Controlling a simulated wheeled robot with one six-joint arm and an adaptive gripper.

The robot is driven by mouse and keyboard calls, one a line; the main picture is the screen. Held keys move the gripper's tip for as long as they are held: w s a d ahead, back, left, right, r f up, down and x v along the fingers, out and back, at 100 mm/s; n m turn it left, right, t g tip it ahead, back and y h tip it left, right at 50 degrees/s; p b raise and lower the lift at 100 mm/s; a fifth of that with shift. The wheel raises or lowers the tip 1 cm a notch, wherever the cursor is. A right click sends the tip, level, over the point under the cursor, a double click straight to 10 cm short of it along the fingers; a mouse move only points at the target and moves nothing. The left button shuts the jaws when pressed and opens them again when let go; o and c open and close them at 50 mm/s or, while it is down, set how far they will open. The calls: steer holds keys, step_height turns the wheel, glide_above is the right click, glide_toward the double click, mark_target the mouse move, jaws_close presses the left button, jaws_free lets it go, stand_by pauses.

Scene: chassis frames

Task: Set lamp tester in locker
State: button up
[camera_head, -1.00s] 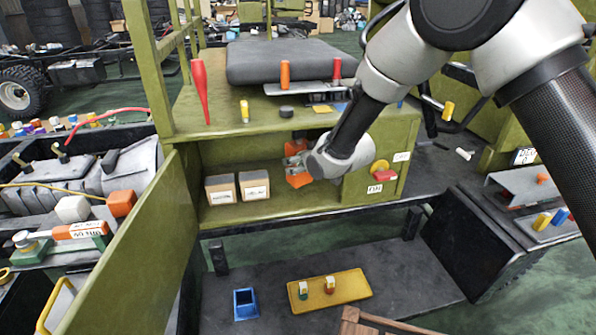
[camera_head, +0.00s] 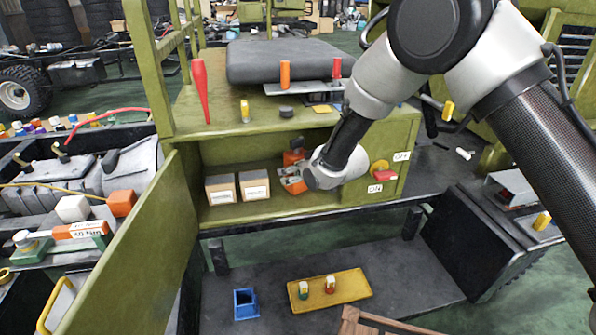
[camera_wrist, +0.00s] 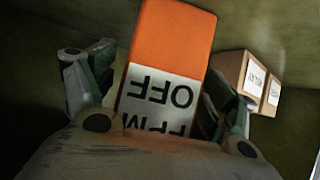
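The locker (camera_head: 225,151) is the olive compartment under the worktop, with its door (camera_head: 150,245) swung open to the left. My gripper (camera_head: 293,178) is inside it, right of two cartons. Between its fingers is an orange block with a white face marked "OFF", which I take as the lamp tester (camera_head: 295,187). In the wrist view the lamp tester (camera_wrist: 170,50) sticks out tilted between the fingers, and my gripper (camera_wrist: 160,95) appears closed on it. The block's near end is hidden. Whether it touches the locker floor is unclear.
Below are a yellow tray (camera_head: 345,285) and a blue bin (camera_head: 245,305). Several tools stand on the worktop (camera_head: 225,125).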

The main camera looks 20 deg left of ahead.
steer(key=shift+r, duration=0.15)
steer(key=v, duration=0.7)
steer(key=shift+d, duration=0.2)
steer(key=shift+s+r, duration=0.1)
steer(key=shift+s, duration=0.05)
